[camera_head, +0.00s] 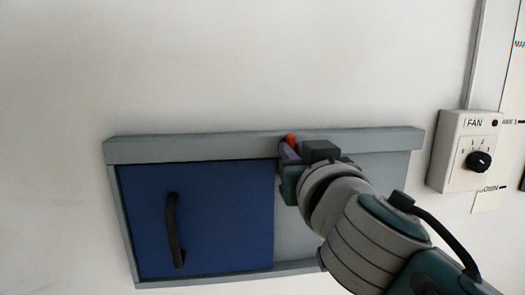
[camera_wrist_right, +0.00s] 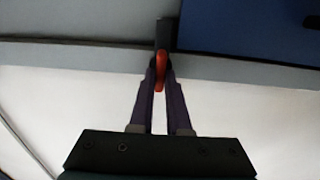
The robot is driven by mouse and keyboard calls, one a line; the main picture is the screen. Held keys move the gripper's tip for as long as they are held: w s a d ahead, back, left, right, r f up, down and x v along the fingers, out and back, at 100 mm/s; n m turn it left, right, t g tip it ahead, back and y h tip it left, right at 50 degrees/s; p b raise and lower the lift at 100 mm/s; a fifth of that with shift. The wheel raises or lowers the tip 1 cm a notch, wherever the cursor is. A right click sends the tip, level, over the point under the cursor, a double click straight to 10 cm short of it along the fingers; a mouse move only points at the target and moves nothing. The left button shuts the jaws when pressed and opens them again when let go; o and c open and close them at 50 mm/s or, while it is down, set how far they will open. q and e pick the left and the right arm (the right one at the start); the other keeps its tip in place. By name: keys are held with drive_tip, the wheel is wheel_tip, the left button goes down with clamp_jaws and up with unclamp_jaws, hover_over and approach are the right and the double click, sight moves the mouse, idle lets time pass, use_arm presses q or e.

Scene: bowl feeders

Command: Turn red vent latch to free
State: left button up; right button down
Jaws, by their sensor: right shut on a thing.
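The red vent latch (camera_head: 291,138) shows as a small red tip at the top rail of the grey frame, just right of the blue door (camera_head: 200,220). My right gripper (camera_head: 288,150) covers most of it in the head view. In the right wrist view the red latch (camera_wrist_right: 161,70) lies between the purple fingertips of my right gripper (camera_wrist_right: 160,75), which are shut on it. A dark piece (camera_wrist_right: 165,33) sits beside the latch. My left gripper is not in view.
The blue door has a black curved handle (camera_head: 174,230). The grey frame (camera_head: 200,148) runs around it on a pale wall. A white FAN dial box (camera_head: 465,150) is on the wall at right, near my right arm. The wall above the frame is clear.

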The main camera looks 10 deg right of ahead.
idle(0.4)
drive_tip(key=shift+n, duration=0.4)
drive_tip(key=n, duration=1.7)
drive_tip(key=shift+a+f, duration=0.2)
drive_tip(key=shift+a, duration=0.05)
drive_tip(key=c, duration=0.9)
unclamp_jaws()
drive_tip(key=shift+s, duration=0.1)
